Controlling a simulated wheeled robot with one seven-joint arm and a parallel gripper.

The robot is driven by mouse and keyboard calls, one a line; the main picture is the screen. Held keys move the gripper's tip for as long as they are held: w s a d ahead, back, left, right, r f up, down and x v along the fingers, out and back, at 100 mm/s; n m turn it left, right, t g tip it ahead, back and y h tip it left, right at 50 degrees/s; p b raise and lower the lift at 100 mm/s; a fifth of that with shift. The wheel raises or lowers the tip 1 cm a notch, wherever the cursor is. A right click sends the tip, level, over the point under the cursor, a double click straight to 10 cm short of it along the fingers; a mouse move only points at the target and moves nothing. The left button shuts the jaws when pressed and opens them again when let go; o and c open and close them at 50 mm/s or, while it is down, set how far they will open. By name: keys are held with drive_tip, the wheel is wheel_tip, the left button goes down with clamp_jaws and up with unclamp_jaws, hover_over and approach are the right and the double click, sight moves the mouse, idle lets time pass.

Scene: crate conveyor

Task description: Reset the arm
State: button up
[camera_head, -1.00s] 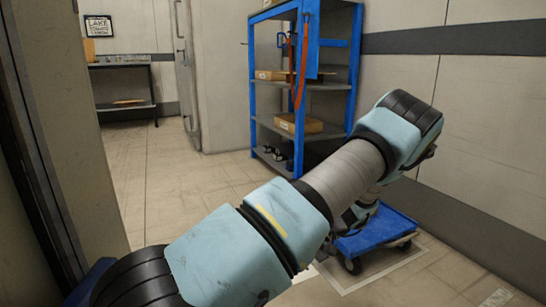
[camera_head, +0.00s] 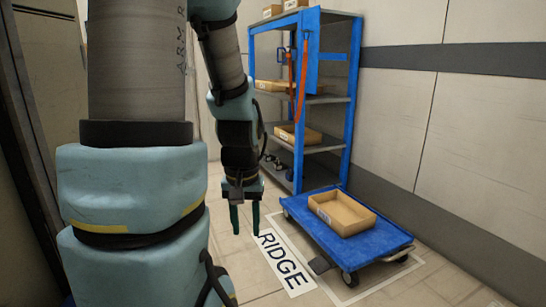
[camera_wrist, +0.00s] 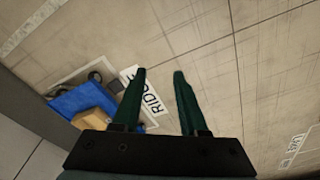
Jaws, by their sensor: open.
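My gripper (camera_head: 246,218) hangs pointing down in the head view, left of the blue cart, with its two dark green fingers apart and nothing between them. The arm hides the left part of the room.
A blue wheeled cart (camera_head: 372,243) carries an open cardboard crate (camera_head: 345,226) beside the right wall. A floor sign (camera_head: 285,265) reading "RIDGE" lies left of it. A blue shelf rack (camera_head: 350,110) with boxes stands behind.

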wheel_tip(320, 180, up, 40)
drive_tip(key=s+p, duration=0.1)
drive_tip(key=p, duration=3.7)
drive_tip(key=shift+s+a+f, duration=0.15)
drive_tip(key=shift+a+f, duration=0.1)
drive_tip(key=shift+a, duration=0.1)
